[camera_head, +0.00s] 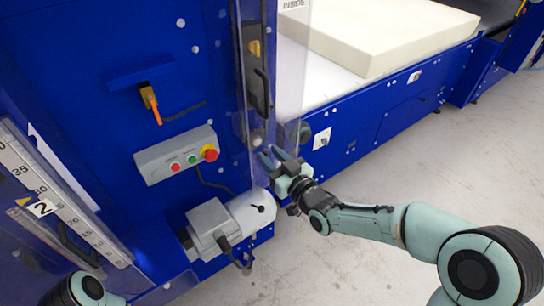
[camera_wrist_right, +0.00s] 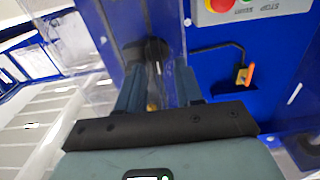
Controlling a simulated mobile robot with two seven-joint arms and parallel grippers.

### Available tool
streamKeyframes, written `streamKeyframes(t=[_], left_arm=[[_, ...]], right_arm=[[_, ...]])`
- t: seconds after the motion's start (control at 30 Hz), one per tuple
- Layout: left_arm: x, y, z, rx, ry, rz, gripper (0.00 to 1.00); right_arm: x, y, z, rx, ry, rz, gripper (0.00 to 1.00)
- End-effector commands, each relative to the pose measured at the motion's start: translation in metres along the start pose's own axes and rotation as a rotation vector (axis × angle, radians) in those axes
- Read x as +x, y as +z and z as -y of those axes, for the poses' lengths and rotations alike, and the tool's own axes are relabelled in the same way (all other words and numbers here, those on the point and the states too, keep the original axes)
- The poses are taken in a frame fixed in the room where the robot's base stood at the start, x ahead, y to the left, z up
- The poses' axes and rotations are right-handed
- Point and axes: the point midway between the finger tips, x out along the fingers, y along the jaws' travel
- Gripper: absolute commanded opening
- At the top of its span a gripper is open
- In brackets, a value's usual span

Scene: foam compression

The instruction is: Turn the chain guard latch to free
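A dark round knob with a pale line (camera_wrist_right: 157,52), which looks like the chain guard latch, sits on the clear guard panel in the right wrist view. In the head view a small rounded knob (camera_head: 257,139) shows at the panel's lower part, probably the same one. My right gripper (camera_head: 271,154) is open, its fingertips close below and right of it. In the wrist view the two fingers of the gripper (camera_wrist_right: 159,78) stand apart, with the knob beyond the gap between them. Contact cannot be told. My left gripper is out of view.
A grey button box (camera_head: 178,155) with a red stop button and an orange switch handle (camera_head: 151,101) are on the blue cabinet. A white motor (camera_head: 230,222) sits below the gripper. A foam block (camera_head: 375,35) lies on the conveyor. The floor (camera_head: 420,170) at right is open.

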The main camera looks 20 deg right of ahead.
Motion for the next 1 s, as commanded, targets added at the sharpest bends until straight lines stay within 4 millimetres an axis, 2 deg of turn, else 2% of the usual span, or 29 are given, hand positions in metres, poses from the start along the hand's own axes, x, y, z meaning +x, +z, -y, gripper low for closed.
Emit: streamKeyframes(t=[0.07, 0.1, 0.17, 0.6, 1.0], left_arm=[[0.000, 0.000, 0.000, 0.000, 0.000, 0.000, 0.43], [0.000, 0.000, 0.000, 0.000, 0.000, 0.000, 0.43], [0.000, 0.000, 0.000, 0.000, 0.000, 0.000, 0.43], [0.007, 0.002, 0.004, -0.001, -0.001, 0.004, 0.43], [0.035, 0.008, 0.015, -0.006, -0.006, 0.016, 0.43]], right_arm=[[0.000, 0.000, 0.000, 0.000, 0.000, 0.000, 0.33], [0.000, 0.000, 0.000, 0.000, 0.000, 0.000, 0.19], [0.000, 0.000, 0.000, 0.000, 0.000, 0.000, 0.00], [-0.001, 0.001, -0.001, 0.044, 0.000, -0.002, 0.00], [-0.001, 0.003, -0.006, 0.334, 0.000, -0.002, 0.00]])
